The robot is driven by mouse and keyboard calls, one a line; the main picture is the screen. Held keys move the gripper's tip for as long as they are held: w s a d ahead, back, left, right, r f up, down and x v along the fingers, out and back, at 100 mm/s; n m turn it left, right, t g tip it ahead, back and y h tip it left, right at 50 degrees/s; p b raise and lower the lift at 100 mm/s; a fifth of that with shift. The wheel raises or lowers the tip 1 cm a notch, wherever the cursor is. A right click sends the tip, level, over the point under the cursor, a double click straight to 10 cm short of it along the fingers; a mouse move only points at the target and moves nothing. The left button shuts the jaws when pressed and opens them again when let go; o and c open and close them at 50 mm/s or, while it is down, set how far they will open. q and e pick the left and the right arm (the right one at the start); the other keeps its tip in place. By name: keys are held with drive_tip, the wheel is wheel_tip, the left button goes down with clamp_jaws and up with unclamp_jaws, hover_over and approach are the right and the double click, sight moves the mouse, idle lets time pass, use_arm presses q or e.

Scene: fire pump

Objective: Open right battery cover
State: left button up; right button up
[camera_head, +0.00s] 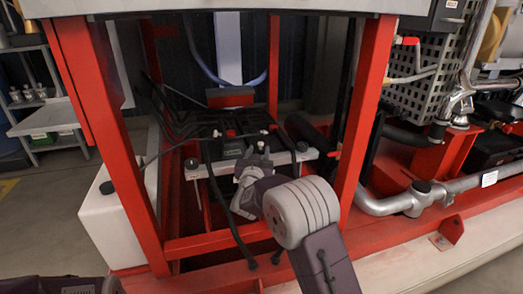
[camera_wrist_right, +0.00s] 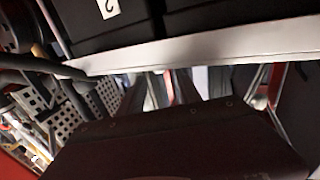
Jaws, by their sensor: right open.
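A black battery unit (camera_head: 235,135) with dark cables sits inside the red frame in the head view. A pale bar (camera_head: 200,170) runs across its front. In the right wrist view, black battery boxes (camera_wrist_right: 105,22), one with a white "2" label, stand above a pale bar (camera_wrist_right: 200,50). I cannot tell which part is the right cover. My right gripper (camera_head: 250,178) is open at the front of the bar, partly hidden by my wrist. Its fingers (camera_wrist_right: 165,90) point toward the bar's underside in the wrist view.
Red posts (camera_head: 362,110) and (camera_head: 108,140) flank the opening, with a red lower rail (camera_head: 215,242) in front. A white box (camera_head: 120,220) stands at the left. Grey pipes (camera_head: 440,190) and a perforated guard (camera_head: 430,70) are at the right.

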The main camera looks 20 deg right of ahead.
sight(260, 151)
drive_tip(key=w+p, duration=0.1)
drive_tip(key=p, duration=0.1)
drive_tip(key=w+d+p, duration=0.1)
drive_tip(key=p, duration=0.1)
drive_tip(key=w+r+p, duration=0.1)
drive_tip(key=w+p, duration=0.1)
drive_tip(key=shift+d+r, duration=0.1)
drive_tip(key=shift+d, duration=0.3)
drive_tip(key=w, duration=0.1)
drive_tip(key=w+d+f+b, duration=0.1)
drive_tip(key=w, duration=0.1)
drive_tip(key=shift+w+d+f+b, duration=0.2)
drive_tip(key=shift+w+f+b, duration=0.05)
drive_tip(key=shift+w+b, duration=0.1)
drive_tip(key=shift+w+d+r, duration=0.15)
drive_tip(key=shift+w+r, duration=0.05)
drive_tip(key=shift+w, duration=0.1)
clamp_jaws()
